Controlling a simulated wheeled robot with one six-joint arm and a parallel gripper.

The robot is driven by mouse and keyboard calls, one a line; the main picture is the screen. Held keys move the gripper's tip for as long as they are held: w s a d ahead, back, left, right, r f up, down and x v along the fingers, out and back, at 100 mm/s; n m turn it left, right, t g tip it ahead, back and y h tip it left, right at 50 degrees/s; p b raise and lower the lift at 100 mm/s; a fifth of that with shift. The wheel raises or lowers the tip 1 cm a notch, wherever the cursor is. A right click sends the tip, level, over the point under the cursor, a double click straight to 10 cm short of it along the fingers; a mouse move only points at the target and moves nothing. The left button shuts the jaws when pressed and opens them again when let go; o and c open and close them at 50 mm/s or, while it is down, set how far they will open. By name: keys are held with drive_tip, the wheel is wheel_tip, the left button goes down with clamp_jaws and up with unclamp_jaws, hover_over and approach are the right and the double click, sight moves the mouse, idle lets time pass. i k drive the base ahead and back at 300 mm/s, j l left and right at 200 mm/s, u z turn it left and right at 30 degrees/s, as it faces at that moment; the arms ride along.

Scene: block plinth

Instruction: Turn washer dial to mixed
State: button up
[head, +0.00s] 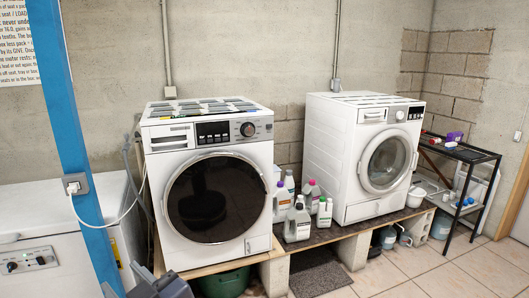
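Two white front-loading machines stand on a raised block plinth in the head view. The left machine (228,262) has a large dark round door. Its control panel has a round dial (248,129) right of a black display (214,132). The right machine (327,150) has a white-rimmed round door, and its smaller dial (400,115) sits left of a dark display (416,113). The dial markings and settings are too small to read. A dark grey part, apparently of my arm, shows at the bottom left edge. My gripper's fingers are not visible, and nothing visible touches either dial.
Several detergent bottles (297,222) stand on the plinth between the machines. A blue post (70,130) with a socket and cable rises at left, before a white appliance (40,275). A black rack (462,152) stands at right. Tiled floor (450,275) is clear at front right.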

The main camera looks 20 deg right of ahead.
sight(249, 130)
drive_tip(key=i+l+z, duration=0.15)
drive_tip(key=i+z, duration=0.55)
drive_tip(key=z, duration=0.15)
drive_tip(key=i+j+z, duration=0.1)
drive_tip(key=i, duration=0.55)
drive_tip(key=i+j+z, duration=0.1)
drive_tip(key=i, duration=0.55)
drive_tip(key=j, duration=0.1)
